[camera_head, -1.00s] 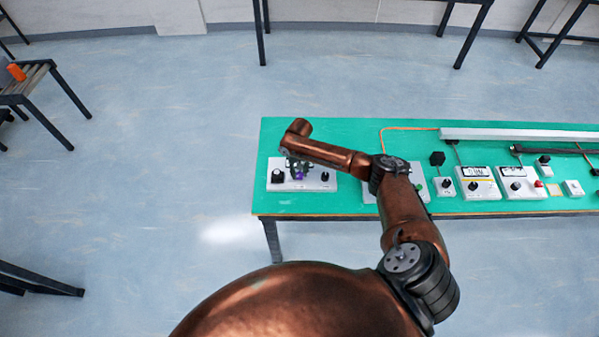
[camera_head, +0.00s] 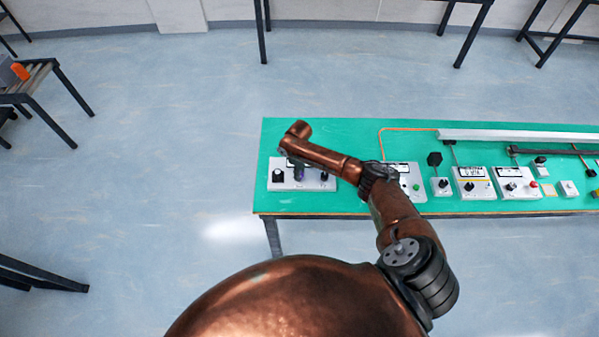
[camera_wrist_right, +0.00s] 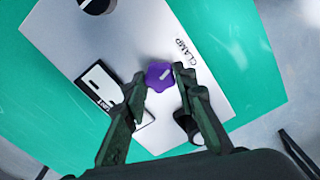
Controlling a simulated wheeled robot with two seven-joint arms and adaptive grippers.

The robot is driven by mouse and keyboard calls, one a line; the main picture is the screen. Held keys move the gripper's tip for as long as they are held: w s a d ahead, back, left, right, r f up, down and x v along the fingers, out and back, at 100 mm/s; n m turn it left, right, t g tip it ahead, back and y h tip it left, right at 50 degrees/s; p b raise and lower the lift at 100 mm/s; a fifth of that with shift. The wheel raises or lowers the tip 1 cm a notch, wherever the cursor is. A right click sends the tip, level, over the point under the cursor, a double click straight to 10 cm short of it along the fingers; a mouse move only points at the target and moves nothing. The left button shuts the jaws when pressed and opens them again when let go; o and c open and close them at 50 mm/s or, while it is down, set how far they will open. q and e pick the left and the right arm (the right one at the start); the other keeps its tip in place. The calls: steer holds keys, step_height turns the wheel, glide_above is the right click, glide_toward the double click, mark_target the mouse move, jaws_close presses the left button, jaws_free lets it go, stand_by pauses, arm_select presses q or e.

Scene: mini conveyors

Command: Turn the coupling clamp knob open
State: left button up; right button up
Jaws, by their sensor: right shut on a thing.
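The purple clamp knob (camera_wrist_right: 159,75) sits on a light grey plate (camera_wrist_right: 225,70) beside the printed word CLAMP. It has a pale mark on its top and also shows as a small purple spot in the head view (camera_head: 299,174). My right gripper (camera_wrist_right: 160,82) is shut on the knob, with one dark green finger at each side of it. In the head view the right gripper (camera_head: 298,170) is small and partly hidden under my copper forearm. My left gripper is in neither view.
On the same plate, a black knob (camera_head: 278,174) stands left of the clamp knob and another (camera_head: 324,176) right of it. A black-and-white label plate (camera_wrist_right: 100,87) is close to one finger. More control boxes (camera_head: 475,184) line the green table (camera_head: 345,203) to the right.

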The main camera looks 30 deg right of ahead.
steer(key=n, duration=0.5)
steer(key=shift+n, duration=0.7)
steer(key=o, duration=1.2)
steer(key=shift+c, duration=0.2)
steer(key=shift+r, duration=0.1)
step_height(320, 180, up, 12)
